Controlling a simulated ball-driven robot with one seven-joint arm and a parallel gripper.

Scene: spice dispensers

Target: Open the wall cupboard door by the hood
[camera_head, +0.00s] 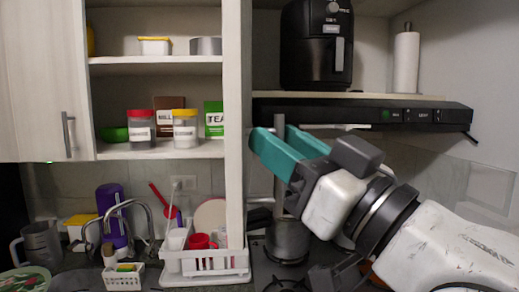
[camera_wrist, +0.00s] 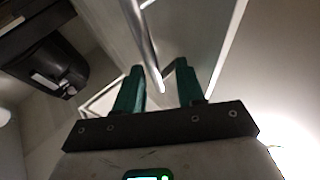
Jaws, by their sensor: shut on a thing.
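The wall cupboard door (camera_head: 235,110) by the hood stands swung out, seen almost edge-on in the head view, with the shelves beside it exposed. Its metal bar handle (camera_head: 280,122) is on the door's right side. My gripper (camera_head: 272,138), with teal fingers, is shut on this handle from the right. In the wrist view, the handle (camera_wrist: 146,45) runs between the two fingers of my gripper (camera_wrist: 158,70), with the pale door panel (camera_wrist: 195,30) behind. The fingers hide part of the handle in the head view.
The black hood (camera_head: 360,113) is right of the door, with an air fryer (camera_head: 316,50) on the shelf above. Jars (camera_head: 185,128) stand on the open shelves. Another cupboard door (camera_head: 40,80) is closed at left. A dish rack (camera_head: 203,265) and a pot (camera_head: 288,240) are below.

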